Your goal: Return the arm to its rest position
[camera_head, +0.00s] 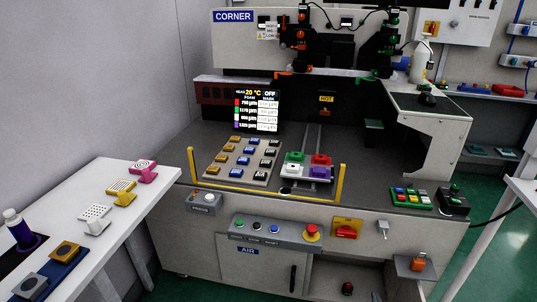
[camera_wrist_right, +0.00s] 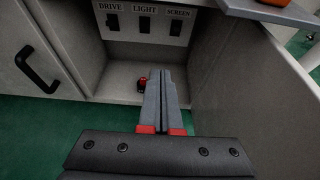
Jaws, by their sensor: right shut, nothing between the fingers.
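My right gripper (camera_wrist_right: 161,73) shows in the right wrist view. Its two grey fingers with red bases lie together, shut and empty. They point into an open cabinet compartment (camera_wrist_right: 118,92) in the lower front of the machine. A small red and black part (camera_wrist_right: 143,84) shows just left of the fingers; I cannot tell whether they touch. I cannot make out either gripper in the head view. My left gripper is not in view.
A panel labelled DRIVE, LIGHT and SCREEN (camera_wrist_right: 145,22) is at the compartment's back. A panel (camera_wrist_right: 245,65) bounds the right side; a door with a black handle (camera_wrist_right: 37,68) is on the left. Above, the machine (camera_head: 210,135) carries colored blocks. A white table (camera_head: 150,200) stands left.

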